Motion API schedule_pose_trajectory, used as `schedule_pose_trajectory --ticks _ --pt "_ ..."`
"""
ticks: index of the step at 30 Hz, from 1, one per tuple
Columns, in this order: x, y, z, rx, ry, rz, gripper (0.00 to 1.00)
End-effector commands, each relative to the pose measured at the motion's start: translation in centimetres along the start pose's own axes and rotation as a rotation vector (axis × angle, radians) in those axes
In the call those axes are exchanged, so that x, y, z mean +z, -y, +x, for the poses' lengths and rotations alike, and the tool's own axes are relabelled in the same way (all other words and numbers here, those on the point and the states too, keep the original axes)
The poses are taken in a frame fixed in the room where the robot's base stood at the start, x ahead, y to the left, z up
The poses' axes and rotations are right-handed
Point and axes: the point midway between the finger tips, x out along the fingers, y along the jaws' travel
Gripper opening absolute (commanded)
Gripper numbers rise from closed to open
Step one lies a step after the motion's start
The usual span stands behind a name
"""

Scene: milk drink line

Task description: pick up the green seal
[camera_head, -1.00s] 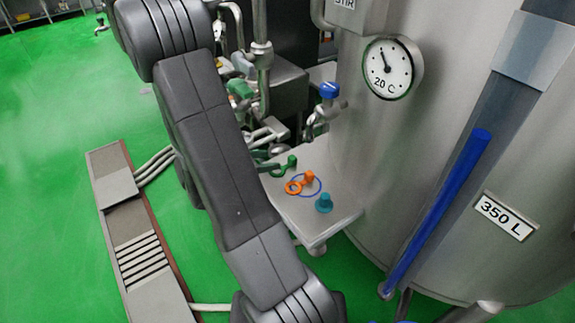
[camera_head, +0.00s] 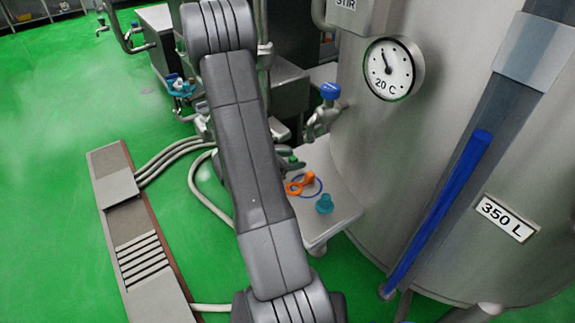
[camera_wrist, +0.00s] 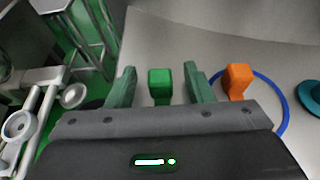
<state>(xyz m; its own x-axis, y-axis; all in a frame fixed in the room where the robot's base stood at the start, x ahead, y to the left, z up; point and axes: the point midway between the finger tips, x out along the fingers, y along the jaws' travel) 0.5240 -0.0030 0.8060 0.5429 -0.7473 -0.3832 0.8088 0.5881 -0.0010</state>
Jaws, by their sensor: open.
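The green seal (camera_wrist: 160,83) stands on the small steel shelf (camera_wrist: 150,42). In the wrist view its block-shaped top shows between the two green fingers of my gripper (camera_wrist: 159,86). The fingers are open, with a gap on each side of the seal. The lower part of the seal is hidden behind the gripper's front edge. In the head view only a bit of green (camera_head: 291,161) shows beside my arm, and I cannot tell whether it is the seal or a finger. My arm covers most of that spot.
An orange seal (camera_wrist: 237,80) stands right of my gripper, by a blue ring (camera_wrist: 284,104) lying flat. A teal knob-shaped piece (camera_head: 325,204) is farther right on the shelf. Steel pipe fittings (camera_wrist: 40,104) stand left. The large tank (camera_head: 440,190) rises behind the shelf.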

Motion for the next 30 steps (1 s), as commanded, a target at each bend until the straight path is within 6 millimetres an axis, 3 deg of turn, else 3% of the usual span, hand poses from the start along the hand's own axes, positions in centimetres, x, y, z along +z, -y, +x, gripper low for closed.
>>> schedule_pose_trajectory --ticks 6,14,23,30 --pt "0.0 0.0 0.0 0.0 0.0 0.001 0.47" --pt "0.0 0.0 0.0 0.0 0.0 0.001 0.0" --pt "0.2 0.0 -0.1 0.0 0.001 0.002 0.0" --pt "3.0 -0.1 -1.2 0.003 0.001 0.006 0.0"
